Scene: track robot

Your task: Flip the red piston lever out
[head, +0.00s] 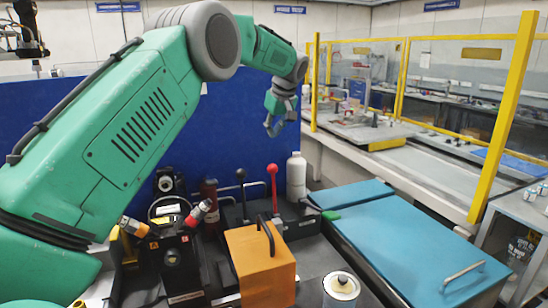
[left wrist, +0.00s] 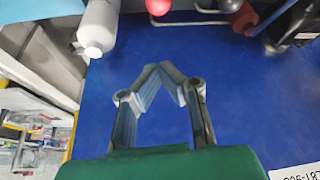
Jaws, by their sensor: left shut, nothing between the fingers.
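The red piston lever (head: 273,185) stands upright with a round red knob on top, on a dark block behind the orange box. Its red knob (left wrist: 158,6) also shows at the top edge of the left wrist view. My left gripper (head: 273,128) hangs from the green arm, above the lever in the head picture and apart from it. In the left wrist view the fingertips (left wrist: 165,72) meet over blue, with nothing between them. The right gripper is in neither view.
A black-knobbed lever (head: 241,176) stands left of the red one, and a white bottle (head: 296,176) right of it. An orange box with a handle (head: 262,265) stands in front. A teal lid (head: 420,245) lies at right. A blue panel (head: 240,110) is behind.

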